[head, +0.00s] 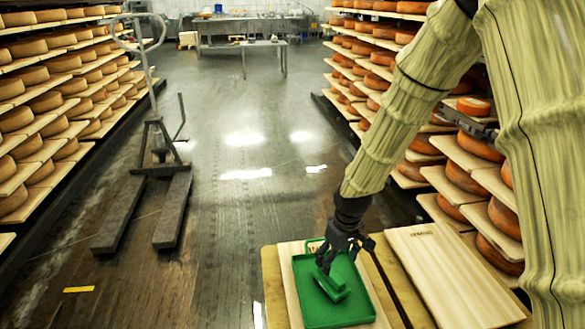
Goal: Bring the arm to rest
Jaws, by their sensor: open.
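My arm reaches down from the upper right in the head view, and my gripper (326,270) is over a green tray (362,313). The gripper is open. A green object (334,290), perhaps a brush or block, lies in the tray just below the fingers. I cannot tell whether the fingers touch it. Part of the tray's far side is hidden behind the gripper.
The tray sits on a pale board on a wooden table (272,290), with another wooden board (450,275) to the right. Cheese racks line the left (45,110) and right (375,70) walls. A pallet jack (155,165) stands left; the aisle floor between is clear.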

